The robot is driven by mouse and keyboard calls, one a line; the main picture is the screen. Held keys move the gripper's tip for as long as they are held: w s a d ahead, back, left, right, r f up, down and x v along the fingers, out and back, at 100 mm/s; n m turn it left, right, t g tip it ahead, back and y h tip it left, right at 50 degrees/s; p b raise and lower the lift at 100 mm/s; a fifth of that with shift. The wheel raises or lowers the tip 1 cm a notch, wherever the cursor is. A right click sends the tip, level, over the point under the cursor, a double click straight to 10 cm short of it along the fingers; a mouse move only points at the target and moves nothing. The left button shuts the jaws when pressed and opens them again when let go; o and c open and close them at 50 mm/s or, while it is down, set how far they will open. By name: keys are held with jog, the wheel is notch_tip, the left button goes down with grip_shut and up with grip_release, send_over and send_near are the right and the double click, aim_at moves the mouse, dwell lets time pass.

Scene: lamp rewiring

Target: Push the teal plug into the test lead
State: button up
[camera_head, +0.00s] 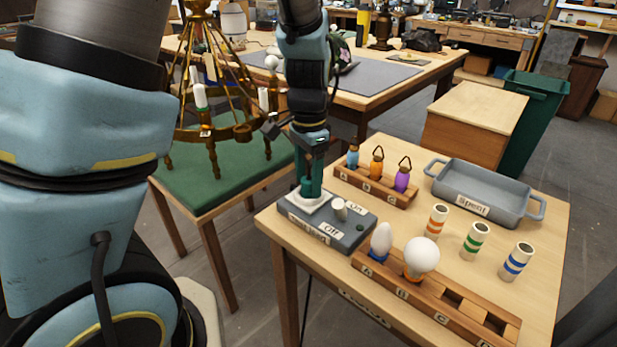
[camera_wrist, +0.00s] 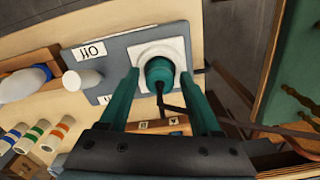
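The teal plug (camera_wrist: 159,72) shows in the wrist view over the white square socket plate (camera_wrist: 172,49) of the grey test lead box (camera_wrist: 120,50). A dark cord runs from it toward my gripper. I cannot tell how deep the plug sits. My gripper (camera_wrist: 160,76) has its two teal fingers on either side of the plug, with a visible gap on each side. In the head view my gripper (camera_head: 311,190) points down at the white plate (camera_head: 308,202) on the box (camera_head: 345,235), and the fingers hide the plug.
The box carries a white knob (camera_head: 339,209) between On and Off labels. Striped sleeves (camera_head: 475,240) and a grey Spent tray (camera_head: 480,190) are right; a chandelier (camera_head: 213,132) is left.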

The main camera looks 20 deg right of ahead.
jog(key=shift+o, duration=0.8)
notch_tip(320, 180, up, 11)
jog(key=b, duration=0.1)
jog(key=a+f+n, duration=0.3)
jog(key=a+n, duration=0.4)
jog(key=a, duration=0.5)
jog(key=w+a+f+n+t, duration=0.1)
jog(key=a+f+n, duration=0.3)
jog(key=a, duration=0.9)
jog(key=n, duration=0.3)
jog(key=shift+w+a+f+t, duration=0.15)
jog(key=shift+f+t, duration=0.05)
jog(key=shift+t, duration=0.1)
jog(key=shift+c, duration=0.2)
